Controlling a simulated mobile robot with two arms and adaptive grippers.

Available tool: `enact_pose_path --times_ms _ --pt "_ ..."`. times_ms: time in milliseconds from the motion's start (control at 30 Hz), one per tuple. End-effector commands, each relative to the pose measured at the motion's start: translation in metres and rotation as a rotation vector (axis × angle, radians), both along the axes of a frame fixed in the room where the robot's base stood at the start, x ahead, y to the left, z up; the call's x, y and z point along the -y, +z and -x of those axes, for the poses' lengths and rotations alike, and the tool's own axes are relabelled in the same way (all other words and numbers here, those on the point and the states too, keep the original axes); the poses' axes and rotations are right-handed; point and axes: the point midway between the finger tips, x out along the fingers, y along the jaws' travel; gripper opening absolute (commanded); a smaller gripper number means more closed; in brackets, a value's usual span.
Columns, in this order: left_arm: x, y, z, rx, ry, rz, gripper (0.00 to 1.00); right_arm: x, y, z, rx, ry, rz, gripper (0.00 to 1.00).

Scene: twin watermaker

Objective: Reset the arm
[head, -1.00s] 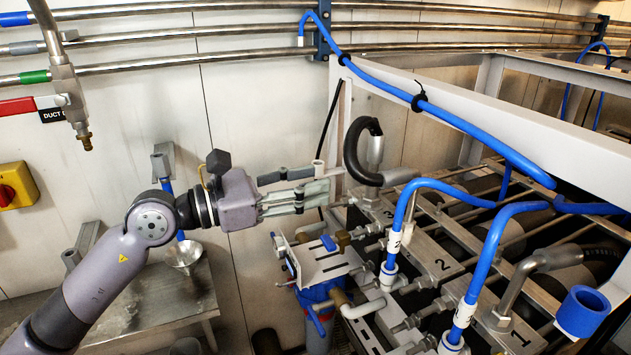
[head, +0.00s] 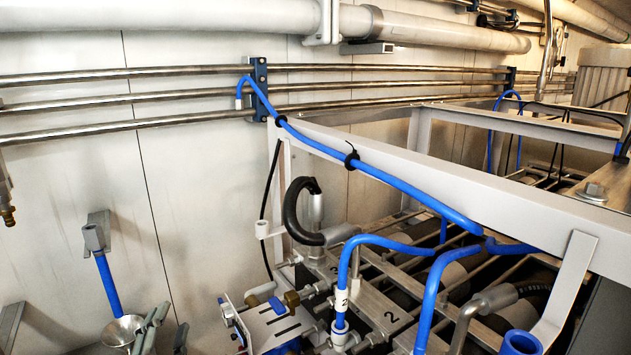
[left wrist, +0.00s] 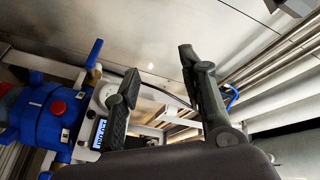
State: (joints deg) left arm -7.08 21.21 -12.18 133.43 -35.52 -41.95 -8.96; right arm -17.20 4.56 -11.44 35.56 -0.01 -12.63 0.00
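My left gripper (head: 166,324) shows at the bottom left edge of the head view, with only its grey fingers in the picture. The rest of the left arm is out of the head view. The fingers overlap the funnel (head: 119,331) there; I cannot tell how far apart they are in depth. In the left wrist view the left gripper's two fingers (left wrist: 158,62) stand wide apart with nothing between them. My right gripper is in neither view.
A metal frame (head: 400,174) with blue hoses (head: 396,184) and numbered blocks fills the right. Steel pipes (head: 380,88) run along the wall. The left wrist view shows a blue device (left wrist: 38,112) with a red button and a small display (left wrist: 99,134).

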Motion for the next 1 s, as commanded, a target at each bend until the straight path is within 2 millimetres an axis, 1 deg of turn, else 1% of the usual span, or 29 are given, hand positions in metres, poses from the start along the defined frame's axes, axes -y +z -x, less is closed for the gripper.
enact_pose_path --times_ms 33,67,100,167,200,267,300,400,467,500,567,600,667,700,800,867,967,1000 --pt "-0.005 -0.033 0.012 -0.107 0.035 0.098 0.38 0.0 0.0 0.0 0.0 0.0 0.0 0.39" --pt "-0.007 -0.052 0.02 -0.17 0.056 0.154 0.38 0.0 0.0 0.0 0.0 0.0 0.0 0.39" --pt "-0.009 -0.076 0.032 -0.255 0.086 0.225 0.38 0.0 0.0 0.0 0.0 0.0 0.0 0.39" --pt "-0.009 -0.112 0.054 -0.381 0.128 0.325 0.38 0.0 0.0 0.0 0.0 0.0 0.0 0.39" --pt "-0.008 -0.134 0.07 -0.465 0.155 0.386 0.38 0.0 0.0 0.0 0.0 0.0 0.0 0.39" --pt "-0.003 -0.163 0.095 -0.585 0.194 0.47 0.38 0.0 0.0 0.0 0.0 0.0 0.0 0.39" --pt "0.0 -0.179 0.112 -0.658 0.218 0.518 0.38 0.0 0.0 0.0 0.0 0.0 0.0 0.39" --pt "0.012 -0.211 0.151 -0.819 0.266 0.618 0.38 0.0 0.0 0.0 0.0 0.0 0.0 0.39" --pt "0.018 -0.224 0.174 -0.904 0.292 0.665 0.38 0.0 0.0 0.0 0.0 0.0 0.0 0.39" --pt "0.023 -0.232 0.188 -0.958 0.307 0.696 0.38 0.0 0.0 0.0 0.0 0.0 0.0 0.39" --pt "0.03 -0.242 0.21 -1.035 0.33 0.735 0.38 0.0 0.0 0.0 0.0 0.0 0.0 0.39" --pt "0.035 -0.248 0.223 -1.085 0.343 0.761 0.38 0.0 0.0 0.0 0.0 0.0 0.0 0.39" --pt "0.042 -0.254 0.244 -1.159 0.362 0.794 0.38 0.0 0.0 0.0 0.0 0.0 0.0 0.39" --pt "0.048 -0.258 0.258 -1.209 0.376 0.818 0.38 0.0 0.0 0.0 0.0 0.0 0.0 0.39" --pt "0.047 -0.29 0.246 -1.21 0.379 0.806 0.38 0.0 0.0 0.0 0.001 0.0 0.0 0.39" --pt "0.048 -0.308 0.242 -1.216 0.381 0.803 0.38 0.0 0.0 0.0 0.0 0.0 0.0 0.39" --pt "0.049 -0.341 0.238 -1.228 0.386 0.8 0.38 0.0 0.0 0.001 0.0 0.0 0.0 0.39" --pt "0.049 -0.356 0.237 -1.235 0.388 0.798 0.38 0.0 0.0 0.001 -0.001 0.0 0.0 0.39"
